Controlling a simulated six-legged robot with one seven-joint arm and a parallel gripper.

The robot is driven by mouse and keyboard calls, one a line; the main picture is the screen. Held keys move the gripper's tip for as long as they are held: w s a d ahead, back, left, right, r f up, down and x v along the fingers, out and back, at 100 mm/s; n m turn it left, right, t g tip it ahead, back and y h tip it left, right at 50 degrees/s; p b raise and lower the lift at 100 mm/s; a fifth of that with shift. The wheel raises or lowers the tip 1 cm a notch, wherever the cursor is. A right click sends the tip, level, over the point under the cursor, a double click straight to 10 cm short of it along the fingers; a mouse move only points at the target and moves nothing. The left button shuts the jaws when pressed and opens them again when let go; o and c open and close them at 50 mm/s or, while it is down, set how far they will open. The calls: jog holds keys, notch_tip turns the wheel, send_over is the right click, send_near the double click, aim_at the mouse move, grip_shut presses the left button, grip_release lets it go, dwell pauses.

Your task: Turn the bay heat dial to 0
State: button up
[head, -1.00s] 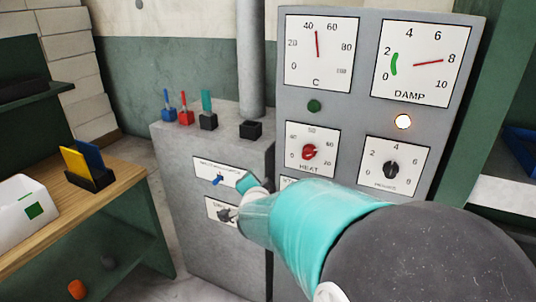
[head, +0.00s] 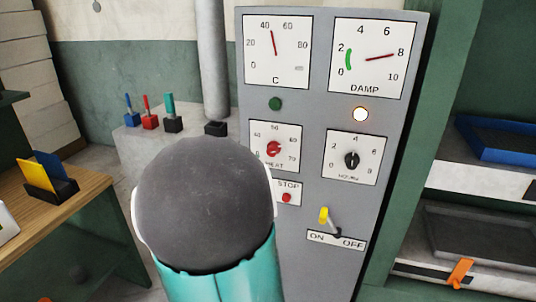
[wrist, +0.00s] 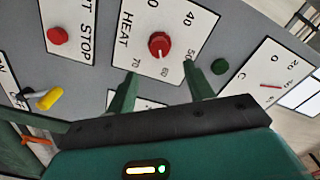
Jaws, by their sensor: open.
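The heat dial is a red knob on a white plate marked HEAT. It shows in the head view (head: 273,148) just above my arm, and in the wrist view (wrist: 159,45) at the upper middle. The scale figures that I can read run from 40 to 70. In the wrist view a pale mark on the knob appears to face the 60 side. My gripper (wrist: 161,82) is open and empty, its two fingers pointing at the plate with the knob beyond and between the tips. It looks apart from the knob. In the head view my arm hides the gripper.
A red STOP button (head: 286,198) sits below the dial and a yellow-tipped ON/OFF lever (head: 325,216) lower right. The black HOURS knob (head: 352,159) is to the right. A green lamp (head: 275,104) and two gauges are above. Shelves with trays stand right.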

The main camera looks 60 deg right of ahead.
aim_at(274, 147)
jog(key=w+d, duration=0.1)
jog(key=d, duration=0.8)
jog(key=shift+w+d, duration=0.2)
jog(key=shift+d, duration=0.2)
jog(key=shift+c, duration=0.4)
jog(key=c, duration=0.9)
